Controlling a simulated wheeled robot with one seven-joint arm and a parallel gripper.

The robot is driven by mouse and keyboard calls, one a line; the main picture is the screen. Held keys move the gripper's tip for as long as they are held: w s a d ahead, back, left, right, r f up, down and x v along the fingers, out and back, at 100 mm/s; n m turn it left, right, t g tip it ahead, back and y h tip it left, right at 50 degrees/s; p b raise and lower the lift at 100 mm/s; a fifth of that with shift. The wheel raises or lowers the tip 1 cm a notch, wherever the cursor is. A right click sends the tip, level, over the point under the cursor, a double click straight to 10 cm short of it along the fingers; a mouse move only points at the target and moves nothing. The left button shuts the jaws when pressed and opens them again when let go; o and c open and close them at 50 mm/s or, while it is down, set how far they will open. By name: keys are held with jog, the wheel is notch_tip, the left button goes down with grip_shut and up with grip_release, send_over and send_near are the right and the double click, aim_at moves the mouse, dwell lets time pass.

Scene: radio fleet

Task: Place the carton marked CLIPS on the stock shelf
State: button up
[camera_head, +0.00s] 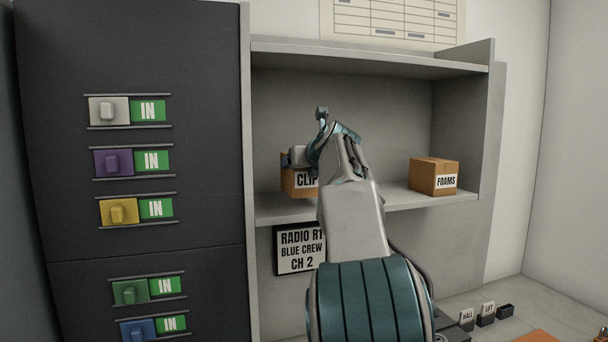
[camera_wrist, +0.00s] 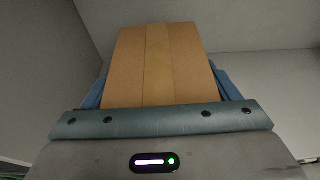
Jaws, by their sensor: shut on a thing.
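The brown carton marked CLIPS (camera_head: 296,182) is at the left part of the stock shelf (camera_head: 390,202), inside the bay. Its label is partly hidden by my arm, with "CLIP" readable. My gripper (camera_head: 318,156) is shut on this carton in the head view. In the wrist view the carton (camera_wrist: 158,65) fills the space between the blue fingers. I cannot tell whether the carton's base touches the shelf board.
A carton marked FOAMS (camera_head: 433,177) stands on the same shelf at the right, with free board between. A dark cabinet (camera_head: 130,60) with coloured sliders is at the left. A sign reading RADIO R1 (camera_head: 297,250) hangs below the shelf.

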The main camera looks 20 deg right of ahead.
aim_at(305, 175)
jog(key=shift+f, duration=1.5)
jog(key=o, duration=1.2)
jog(key=shift+f, duration=0.1)
jog(key=b+v, duration=0.2)
jog(key=v, duration=1)
jog(key=shift+s+a, duration=0.1)
